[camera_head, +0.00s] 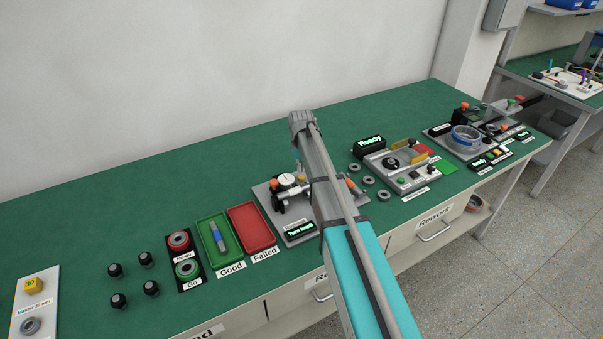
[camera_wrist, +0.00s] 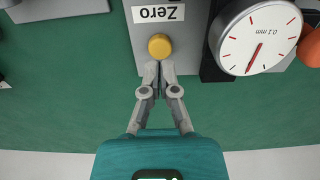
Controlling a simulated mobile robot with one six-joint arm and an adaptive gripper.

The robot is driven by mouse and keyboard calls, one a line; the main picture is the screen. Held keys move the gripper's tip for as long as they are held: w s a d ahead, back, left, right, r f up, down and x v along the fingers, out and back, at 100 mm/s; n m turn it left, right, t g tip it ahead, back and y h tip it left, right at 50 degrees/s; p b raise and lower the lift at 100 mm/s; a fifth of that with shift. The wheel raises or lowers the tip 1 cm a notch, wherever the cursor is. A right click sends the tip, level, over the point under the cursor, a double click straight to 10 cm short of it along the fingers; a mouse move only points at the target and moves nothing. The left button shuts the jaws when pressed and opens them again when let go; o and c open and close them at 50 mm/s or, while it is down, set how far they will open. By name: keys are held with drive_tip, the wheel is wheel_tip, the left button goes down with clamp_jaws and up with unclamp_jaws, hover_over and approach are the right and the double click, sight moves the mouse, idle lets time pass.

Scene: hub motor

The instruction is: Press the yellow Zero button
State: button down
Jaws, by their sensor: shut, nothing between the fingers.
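The yellow Zero button (camera_wrist: 159,46) is a small round button on a grey plate in the wrist view, beside the white Zero label (camera_wrist: 158,13). My gripper (camera_wrist: 160,66) is shut and empty. Its fingertips show just below the button in the picture; I cannot tell whether they touch it. In the head view my arm hides the gripper and I cannot make out the button. The dial gauge (camera_wrist: 259,38) is right of the button in the wrist view, and it also shows in the head view (camera_head: 287,180).
An orange knob (camera_wrist: 311,47) is at the right edge of the wrist view. In the head view a "Turn knob" display (camera_head: 300,231) stands at the fixture's front. The green Good tray (camera_head: 207,232) and red Failed tray (camera_head: 250,222) lie to its left. Several grey rings lie to its right.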

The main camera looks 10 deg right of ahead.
drive_tip(key=shift+r+p, duration=1.8)
drive_tip(key=shift+r, duration=0.3)
wheel_tip(320, 180, up, 7)
drive_tip(key=p, duration=0.7)
drive_tip(key=shift+f, duration=0.1)
drive_tip(key=s+m, duration=0.3)
drive_tip(key=s, duration=2.6)
drive_tip(key=shift+d+m, duration=0.15)
drive_tip(key=shift+m, duration=0.15)
drive_tip(key=shift+s, duration=0.1)
